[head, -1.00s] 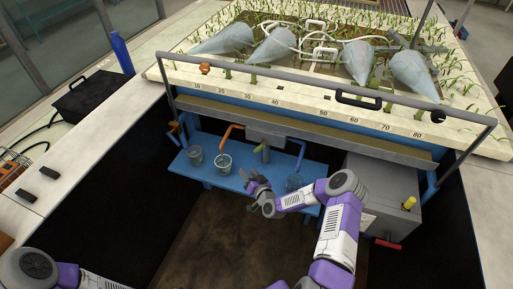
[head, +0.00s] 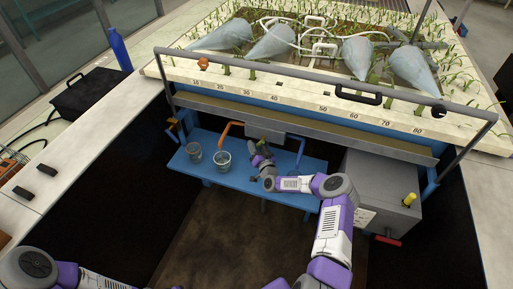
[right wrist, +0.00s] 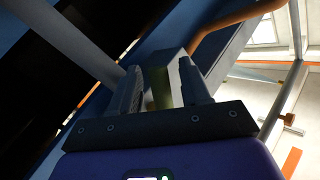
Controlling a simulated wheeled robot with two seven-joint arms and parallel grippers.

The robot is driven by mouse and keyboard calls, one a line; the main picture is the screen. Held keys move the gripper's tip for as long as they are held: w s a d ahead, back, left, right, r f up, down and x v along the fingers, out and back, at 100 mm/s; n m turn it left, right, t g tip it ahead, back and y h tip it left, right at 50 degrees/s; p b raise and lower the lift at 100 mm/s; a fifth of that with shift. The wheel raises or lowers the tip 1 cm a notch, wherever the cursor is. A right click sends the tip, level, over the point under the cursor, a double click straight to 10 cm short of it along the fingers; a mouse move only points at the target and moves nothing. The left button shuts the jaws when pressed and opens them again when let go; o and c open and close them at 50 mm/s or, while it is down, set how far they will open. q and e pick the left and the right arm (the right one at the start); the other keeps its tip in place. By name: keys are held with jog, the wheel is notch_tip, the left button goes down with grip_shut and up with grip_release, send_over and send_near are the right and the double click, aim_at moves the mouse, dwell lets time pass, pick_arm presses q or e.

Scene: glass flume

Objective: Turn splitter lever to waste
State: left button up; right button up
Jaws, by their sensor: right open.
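The splitter is a grey box (head: 265,131) under the flume's front edge, with an orange pipe (head: 232,127) on its left and a blue pipe (head: 300,147) on its right. A small green lever (head: 262,147) hangs below it. My right gripper (head: 259,160) is open at the lever, partly covering it. In the right wrist view, the green lever (right wrist: 162,90) shows between the two fingers of my right gripper (right wrist: 166,80); I cannot tell whether they touch it. My left arm shows at the lower left, its gripper out of view.
A blue bench (head: 205,172) stands below, with two glass beakers (head: 194,152) (head: 223,160) left of my right gripper. A grey cabinet (head: 385,185) with a red handle (head: 388,240) stands at right. A grey rail (head: 330,84) crosses above the bench.

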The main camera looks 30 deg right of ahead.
grip_shut()
jog(key=shift+s+n+g+p, duration=0.15)
jog(key=shift+n+g+p, duration=0.4)
jog(key=shift+p, duration=0.2)
jog(key=shift+s+d+f+n+g+p, duration=0.1)
jog(key=shift+s+d+n+g+p, duration=0.2)
jog(key=shift+n+g+p, duration=0.4)
jog(key=shift+s+d+f+n+g+h+p, duration=0.2)
jog(key=shift+n+g+p, duration=0.2)
jog(key=shift+n+g, duration=0.15)
jog(key=shift+s+d+f+n+g+h+p, duration=0.1)
jog(key=shift+s+d+n+g+p, duration=0.1)
jog(key=shift+n+g+p, duration=0.25)
